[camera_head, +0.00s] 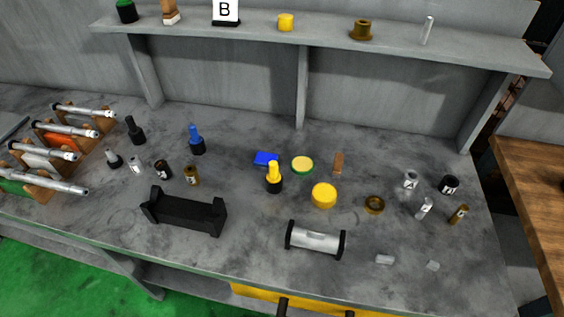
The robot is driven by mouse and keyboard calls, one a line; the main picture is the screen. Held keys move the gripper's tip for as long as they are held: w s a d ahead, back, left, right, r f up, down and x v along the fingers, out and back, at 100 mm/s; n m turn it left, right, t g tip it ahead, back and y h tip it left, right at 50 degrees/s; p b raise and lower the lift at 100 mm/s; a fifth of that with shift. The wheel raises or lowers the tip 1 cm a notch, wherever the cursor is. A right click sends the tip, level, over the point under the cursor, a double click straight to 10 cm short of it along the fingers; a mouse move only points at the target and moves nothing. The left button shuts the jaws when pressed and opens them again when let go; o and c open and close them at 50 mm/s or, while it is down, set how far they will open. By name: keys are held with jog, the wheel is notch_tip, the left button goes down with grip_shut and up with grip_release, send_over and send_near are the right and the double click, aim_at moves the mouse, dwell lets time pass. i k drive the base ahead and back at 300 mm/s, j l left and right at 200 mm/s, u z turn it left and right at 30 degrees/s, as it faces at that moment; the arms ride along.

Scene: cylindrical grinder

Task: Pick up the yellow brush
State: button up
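The yellow brush (274,171) stands upright on the grey workbench (110,230), near its middle. It has a yellow upper part and a black lower part. A blue block (266,158) lies just behind it, and nothing hides the brush's front. I cannot make out my gripper in this view. Two dark post-like ends show at the bottom edge, and I cannot tell what they belong to.
A black cradle (186,213) and a silver roller (316,240) lie in front. A blue brush (197,140) stands left. A shelf (200,22) overhangs behind.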

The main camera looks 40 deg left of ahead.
aim_at(273, 176)
jog(key=u, duration=1.95)
